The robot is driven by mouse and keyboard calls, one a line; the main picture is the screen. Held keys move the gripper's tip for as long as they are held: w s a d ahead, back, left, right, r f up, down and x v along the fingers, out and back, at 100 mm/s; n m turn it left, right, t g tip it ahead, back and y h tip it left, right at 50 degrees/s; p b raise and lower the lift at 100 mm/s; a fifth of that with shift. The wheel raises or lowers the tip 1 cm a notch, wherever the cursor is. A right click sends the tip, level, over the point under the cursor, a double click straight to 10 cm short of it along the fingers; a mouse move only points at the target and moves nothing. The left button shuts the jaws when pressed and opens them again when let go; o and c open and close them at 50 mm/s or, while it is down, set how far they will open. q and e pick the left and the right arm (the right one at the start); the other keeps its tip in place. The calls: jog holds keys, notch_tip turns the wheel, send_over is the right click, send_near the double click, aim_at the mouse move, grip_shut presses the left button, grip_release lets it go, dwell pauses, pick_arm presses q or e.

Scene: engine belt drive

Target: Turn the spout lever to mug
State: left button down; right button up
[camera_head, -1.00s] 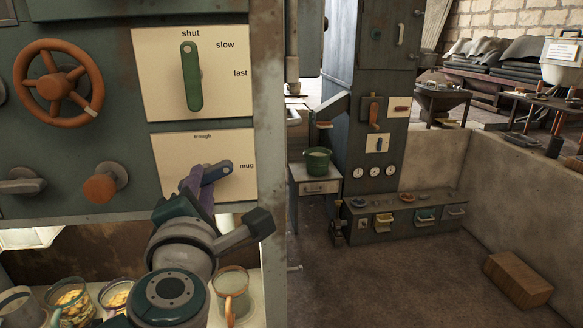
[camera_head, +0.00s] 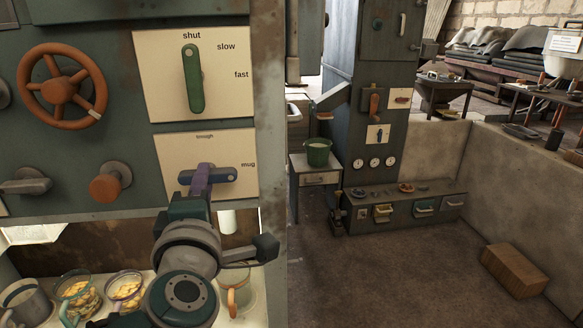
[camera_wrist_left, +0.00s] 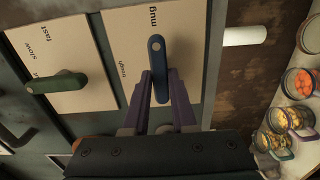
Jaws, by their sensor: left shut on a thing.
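The blue spout lever (camera_head: 222,174) is on the lower cream plate (camera_head: 235,148), marked "trough" at the top and "mug" at the right. The lever lies about level, with its free end pointing right, just below the "mug" label. My left gripper (camera_head: 203,175) is shut on the lever, its purple fingers across it near the pivot. In the left wrist view the lever (camera_wrist_left: 156,58) stands between the fingertips (camera_wrist_left: 159,76). A mug with an orange handle (camera_head: 237,292) stands below the panel, partly hidden by my arm. My right gripper is not in view.
A green lever (camera_head: 193,78) on the upper plate points to "shut". An orange handwheel (camera_head: 58,91) and an orange knob (camera_head: 105,188) are to the left. A white pipe (camera_head: 227,222) hangs below the panel. Jars with yellow pieces (camera_head: 76,290) stand underneath.

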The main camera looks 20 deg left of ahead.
pick_arm(q)
jog(key=c, duration=0.7)
grip_release()
jog(key=shift+s, duration=0.1)
jog(key=p+v, duration=0.2)
jog(key=v, duration=0.7)
jog(key=shift+s+d, duration=0.2)
jog(key=shift+s, duration=0.15)
